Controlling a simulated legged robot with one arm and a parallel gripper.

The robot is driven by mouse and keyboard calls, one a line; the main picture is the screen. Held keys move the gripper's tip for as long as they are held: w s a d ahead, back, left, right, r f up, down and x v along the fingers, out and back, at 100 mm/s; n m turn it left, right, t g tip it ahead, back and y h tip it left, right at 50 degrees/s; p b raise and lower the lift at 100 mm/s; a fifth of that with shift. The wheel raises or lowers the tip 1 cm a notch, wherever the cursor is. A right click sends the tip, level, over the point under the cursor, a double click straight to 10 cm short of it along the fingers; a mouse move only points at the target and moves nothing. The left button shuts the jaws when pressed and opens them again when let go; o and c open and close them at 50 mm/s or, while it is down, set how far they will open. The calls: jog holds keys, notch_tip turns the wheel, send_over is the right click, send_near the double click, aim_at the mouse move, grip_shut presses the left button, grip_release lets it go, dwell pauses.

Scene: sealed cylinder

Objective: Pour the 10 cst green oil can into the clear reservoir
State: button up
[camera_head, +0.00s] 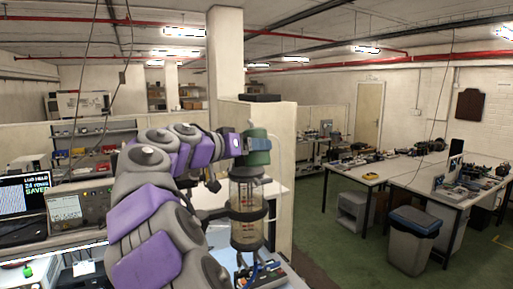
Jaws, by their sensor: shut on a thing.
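The green oil can (258,157) is at the end of my arm, with a grey-green part at its top. My gripper (244,144) is shut on the can from its left side. The clear reservoir (246,222) is an upright see-through cylinder with dark bands around it, standing on the bench. The can is directly above the reservoir's top in the picture. I cannot tell whether they touch, how far the can is tilted, or whether oil is flowing. The reservoir's opening is hidden, and the viscosity label cannot be read.
A device with blue parts (262,274) sits at the reservoir's foot. At the left are a monitor (24,204) and a bench instrument (80,212). A pale pillar (225,65) and partition stand behind. A grey bin (411,245) stands on open green floor at the right.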

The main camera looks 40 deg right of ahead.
jog(key=shift+d+p, duration=0.55)
jog(key=shift+p, duration=0.15)
jog(key=shift+s+a+n+p, duration=0.2)
jog(key=shift+n+p, duration=0.2)
jog(key=shift+p, duration=0.3)
jog(key=shift+a+r, duration=0.25)
jog(key=shift+a, duration=1)
jog(key=shift+d+f, duration=0.2)
jog(key=shift+d, duration=0.95)
jog(key=shift+a+r, duration=0.15)
jog(key=shift+a, duration=0.85)
jog(key=shift+d, duration=0.85)
jog(key=shift+a, duration=0.7)
